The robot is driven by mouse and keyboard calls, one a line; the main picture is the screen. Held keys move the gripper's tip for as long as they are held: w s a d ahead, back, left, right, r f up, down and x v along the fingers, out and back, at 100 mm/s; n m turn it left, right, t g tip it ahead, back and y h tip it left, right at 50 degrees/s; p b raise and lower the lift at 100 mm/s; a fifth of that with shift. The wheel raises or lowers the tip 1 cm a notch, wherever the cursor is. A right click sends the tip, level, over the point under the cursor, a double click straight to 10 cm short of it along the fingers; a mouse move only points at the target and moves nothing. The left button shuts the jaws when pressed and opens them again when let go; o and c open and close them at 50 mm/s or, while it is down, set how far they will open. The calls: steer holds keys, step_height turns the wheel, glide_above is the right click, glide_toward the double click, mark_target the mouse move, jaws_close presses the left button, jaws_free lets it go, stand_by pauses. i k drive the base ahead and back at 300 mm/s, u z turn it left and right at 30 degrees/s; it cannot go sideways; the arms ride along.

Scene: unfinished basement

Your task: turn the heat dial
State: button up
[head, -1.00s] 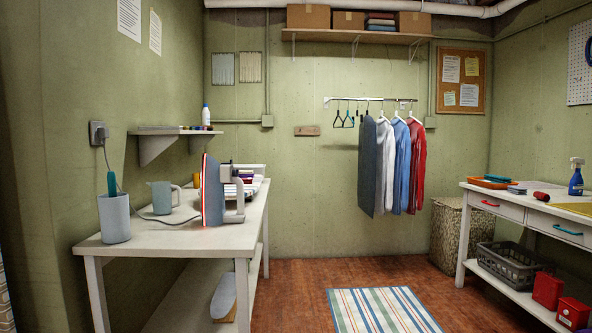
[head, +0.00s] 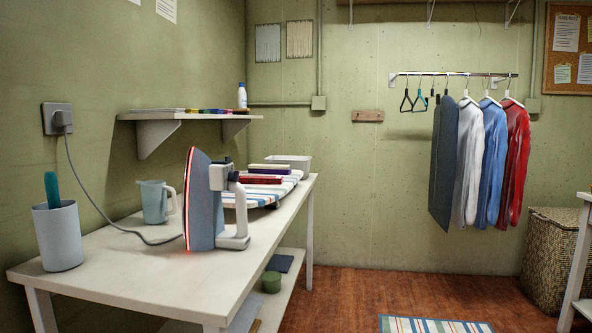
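A clothes iron (head: 203,208) stands upright on its heel on the white table (head: 130,275) at the left. Its soleplate faces left, and a red-orange glow runs along its edge. Its pale body and handle (head: 238,214) face right. A grey cord (head: 90,193) runs from the wall socket (head: 57,118) toward the iron's base. I cannot make out a heat dial on the iron at this size. My gripper is not in view.
A grey cup (head: 57,237) with a teal-handled item and a pale jug (head: 153,201) stand left of the iron. A striped ironing board (head: 262,196) with folded cloths lies behind it. The wooden floor (head: 345,292) right of the table is open, with a striped rug (head: 435,325).

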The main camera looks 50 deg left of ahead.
mark_target(232, 176)
steer(key=u, duration=0.35)
steer(key=i, duration=1.05)
steer(key=u, duration=0.7)
